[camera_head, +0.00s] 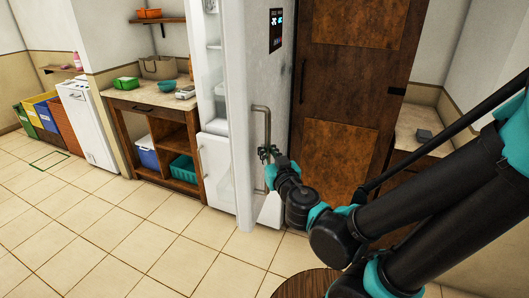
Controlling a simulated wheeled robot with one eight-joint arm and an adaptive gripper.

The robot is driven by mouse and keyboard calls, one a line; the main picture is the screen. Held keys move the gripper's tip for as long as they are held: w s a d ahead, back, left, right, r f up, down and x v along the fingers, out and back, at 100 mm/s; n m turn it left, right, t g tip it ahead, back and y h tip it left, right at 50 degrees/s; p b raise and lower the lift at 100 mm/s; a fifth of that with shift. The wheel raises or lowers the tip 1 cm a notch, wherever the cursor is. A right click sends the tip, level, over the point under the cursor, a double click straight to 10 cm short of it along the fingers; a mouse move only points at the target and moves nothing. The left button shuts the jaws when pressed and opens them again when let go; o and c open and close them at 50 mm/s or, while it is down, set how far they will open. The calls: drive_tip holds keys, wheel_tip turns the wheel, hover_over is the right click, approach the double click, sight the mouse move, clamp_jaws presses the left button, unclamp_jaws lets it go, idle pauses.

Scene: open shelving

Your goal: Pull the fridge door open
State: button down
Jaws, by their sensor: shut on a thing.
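The fridge door (255,60) is tall and pale grey-white, with a dark display panel (276,30) near its top. It stands swung out, with part of the white fridge interior (207,75) showing to its left. A long vertical metal handle (262,125) is on the door's outer face. My gripper (267,152) is shut on the handle around its middle, reaching in from the lower right. The fingers are small in view, and my wrist hides part of the door's lower right.
A brown wooden door (350,100) stands close behind on the right. A wooden counter unit (165,100) holds bins to the left, with a white appliance (90,125) beyond. A round wooden top (305,284) is at the front. The tiled floor (130,235) at left is clear.

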sight(269, 121)
drive_tip(key=shift+s+d, duration=0.1)
drive_tip(key=shift+s, duration=0.1)
drive_tip(key=c, duration=1.5)
unclamp_jaws()
drive_tip(key=shift+r, duration=0.1)
drive_tip(key=shift+r, duration=4.95)
